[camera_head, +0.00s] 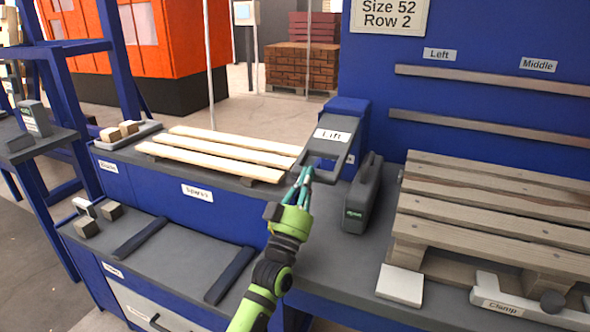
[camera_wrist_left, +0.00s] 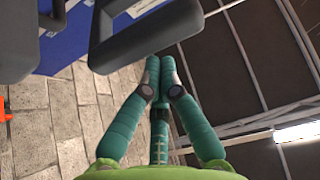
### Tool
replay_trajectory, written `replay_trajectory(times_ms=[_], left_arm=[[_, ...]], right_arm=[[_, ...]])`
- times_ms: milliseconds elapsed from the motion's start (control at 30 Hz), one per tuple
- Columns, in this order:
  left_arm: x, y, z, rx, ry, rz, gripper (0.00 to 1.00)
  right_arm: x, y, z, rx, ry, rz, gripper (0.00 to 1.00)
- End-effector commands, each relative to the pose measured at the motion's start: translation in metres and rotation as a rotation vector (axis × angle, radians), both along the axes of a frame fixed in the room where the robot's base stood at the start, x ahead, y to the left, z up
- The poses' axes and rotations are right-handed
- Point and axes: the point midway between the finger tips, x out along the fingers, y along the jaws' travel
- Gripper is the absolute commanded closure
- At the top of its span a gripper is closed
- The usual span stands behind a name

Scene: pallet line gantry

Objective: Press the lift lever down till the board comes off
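The lift lever (camera_head: 330,140) is a dark grey handle with an opening and a white "Lift" label, tilted up from a blue post. My left gripper (camera_head: 304,176), green with teal fingers, is at the lever's lower front end. In the left wrist view its fingertips (camera_wrist_left: 160,66) are drawn together with nothing visible between them, close by the edge of the grey lever (camera_wrist_left: 138,45). I cannot tell whether they touch it. The wooden pallet (camera_head: 500,205) with weathered boards lies on the bench at right; its boards look seated. My right gripper is not in view.
A dark grey case-like tool (camera_head: 362,195) stands just right of the lever. A clamp (camera_head: 520,305) and a pale block (camera_head: 400,285) sit before the pallet. Pale spare boards (camera_head: 225,152) lie left of the lever. A lower shelf (camera_head: 185,245) is mostly clear.

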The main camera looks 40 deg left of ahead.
Motion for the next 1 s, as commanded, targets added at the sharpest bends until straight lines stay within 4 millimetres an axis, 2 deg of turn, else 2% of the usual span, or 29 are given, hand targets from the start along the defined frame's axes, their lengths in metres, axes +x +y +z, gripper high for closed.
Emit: replay_trajectory(times_ms=[133, 400, 600, 800, 1000], left_arm=[[-0.021, -0.005, -0.018, -0.002, 0.008, 0.0, 1.0], [-0.086, -0.02, -0.016, -0.001, 0.006, 0.0, 1.0], [-0.12, -0.028, -0.014, -0.001, 0.004, 0.0, 1.0], [-0.134, -0.032, -0.013, 0.0, 0.002, 0.001, 1.0], [-0.135, -0.032, -0.013, 0.001, 0.0, 0.001, 1.0]], right_arm=[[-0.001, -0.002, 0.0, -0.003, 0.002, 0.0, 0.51], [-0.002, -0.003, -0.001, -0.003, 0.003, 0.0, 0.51], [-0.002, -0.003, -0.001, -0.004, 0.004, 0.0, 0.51], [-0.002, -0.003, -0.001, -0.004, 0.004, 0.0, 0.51], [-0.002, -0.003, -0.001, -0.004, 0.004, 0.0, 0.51]])
